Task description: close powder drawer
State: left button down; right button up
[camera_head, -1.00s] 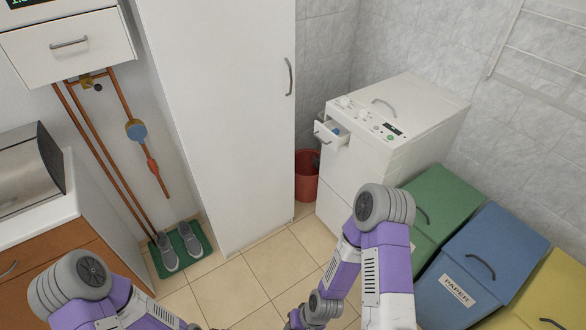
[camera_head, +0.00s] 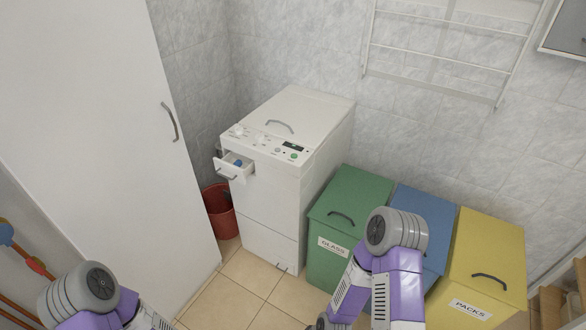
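The white washing machine (camera_head: 290,160) stands against the tiled wall, with knobs and a small display on its top front edge. Its powder drawer (camera_head: 236,168) is pulled out at the upper left of the front, with a grey handle and something blue inside. My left arm shows at the lower left and my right arm at the lower middle, in front of the bins. Neither gripper's fingers are in view; both lie below the picture's bottom edge.
A red bucket (camera_head: 221,212) stands between the machine and the tall white cabinet (camera_head: 95,120). Green (camera_head: 345,205), blue (camera_head: 424,206) and yellow (camera_head: 485,260) bins stand right of the machine. A drying rack (camera_head: 440,50) hangs on the wall. Tiled floor (camera_head: 243,283) is free in front of the machine.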

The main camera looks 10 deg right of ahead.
aim_at(225, 167)
jog(key=z, duration=0.3)
jog(key=i, duration=1.4)
jog(key=u, duration=0.65)
